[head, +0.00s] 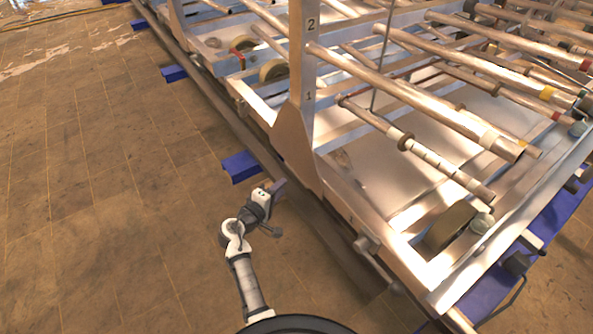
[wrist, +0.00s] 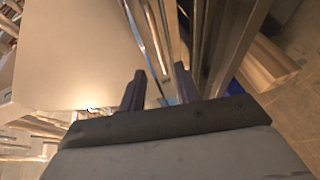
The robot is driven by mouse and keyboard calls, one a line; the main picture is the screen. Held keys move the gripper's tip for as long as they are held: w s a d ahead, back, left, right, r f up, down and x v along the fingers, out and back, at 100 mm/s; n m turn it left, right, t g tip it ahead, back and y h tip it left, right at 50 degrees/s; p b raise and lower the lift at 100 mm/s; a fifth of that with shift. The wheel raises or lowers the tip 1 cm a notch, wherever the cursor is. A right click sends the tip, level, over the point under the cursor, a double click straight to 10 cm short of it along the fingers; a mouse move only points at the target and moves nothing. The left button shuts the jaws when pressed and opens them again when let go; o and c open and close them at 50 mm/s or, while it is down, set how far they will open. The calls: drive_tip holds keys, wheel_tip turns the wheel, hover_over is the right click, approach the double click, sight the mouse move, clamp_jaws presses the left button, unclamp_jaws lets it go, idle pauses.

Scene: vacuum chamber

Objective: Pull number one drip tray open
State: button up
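A metal rack fills the right of the head view, with an upright (head: 308,70) marked "1" low and "2" higher. Beside the "1", a broad, shiny flat sheet (head: 395,190) lies under the rollers; I cannot tell whether it is the number one drip tray. My gripper (head: 279,187) is at the rack's near side, low, by the upright's foot. In the wrist view its two dark fingers (wrist: 158,88) stand apart, with thin metal edges beyond the gap. I see no contact or held object.
Blue blocks (head: 240,166) stick out along the rack's base onto the tiled floor (head: 110,170); one is close to my gripper. Long rollers (head: 420,100) lie across the rack. The floor to the left is clear. A pale flat panel (wrist: 75,55) fills the wrist view's upper left.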

sight(296, 172)
drive_tip(key=x, duration=1)
drive_tip(key=shift+a, duration=0.1)
drive_tip(key=shift+c, duration=0.2)
clamp_jaws()
